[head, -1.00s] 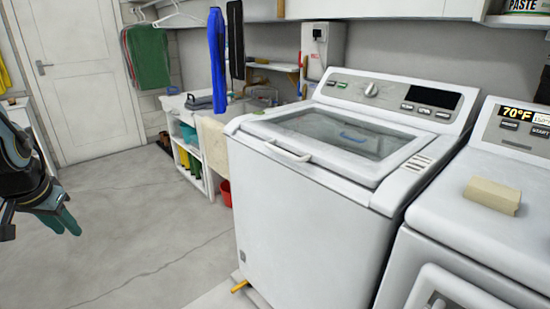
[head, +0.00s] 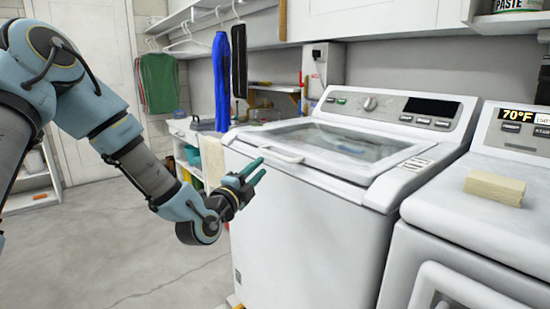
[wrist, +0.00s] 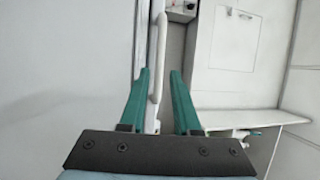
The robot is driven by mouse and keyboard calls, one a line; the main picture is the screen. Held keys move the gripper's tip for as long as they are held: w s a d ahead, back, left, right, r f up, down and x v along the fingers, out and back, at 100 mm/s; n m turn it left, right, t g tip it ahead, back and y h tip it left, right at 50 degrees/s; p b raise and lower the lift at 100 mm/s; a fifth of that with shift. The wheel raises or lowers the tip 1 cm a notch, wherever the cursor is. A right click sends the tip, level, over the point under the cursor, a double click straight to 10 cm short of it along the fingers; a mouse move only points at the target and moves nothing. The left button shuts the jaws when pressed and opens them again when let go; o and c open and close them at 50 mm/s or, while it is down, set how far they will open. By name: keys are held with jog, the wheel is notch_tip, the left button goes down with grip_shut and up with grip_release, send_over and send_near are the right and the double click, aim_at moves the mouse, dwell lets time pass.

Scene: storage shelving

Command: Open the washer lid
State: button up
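The white washer (head: 310,215) stands in the middle of the head view. Its lid (head: 330,138), with a dark glass window, lies shut on top. The lid's white bar handle (head: 280,154) sits at the front-left edge. My gripper (head: 261,169) is open, with two teal fingers, at the washer's front-left side, close to the handle. In the wrist view, my gripper (wrist: 160,71) has a clear gap between its fingers. The white handle (wrist: 157,65) appears in line with that gap, nearer the left finger. I cannot tell whether they touch.
A second appliance (head: 465,225) with a beige block (head: 495,187) on top stands close on the right. A shelf with hangers (head: 200,15) and hanging clothes is behind. The concrete floor (head: 130,255) at left is clear.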

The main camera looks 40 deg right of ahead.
aim_at(274, 155)
jog(key=p+x, duration=0.1)
jog(key=x, duration=0.8)
jog(key=shift+p, duration=0.35)
grip_shut()
dwell(0.9)
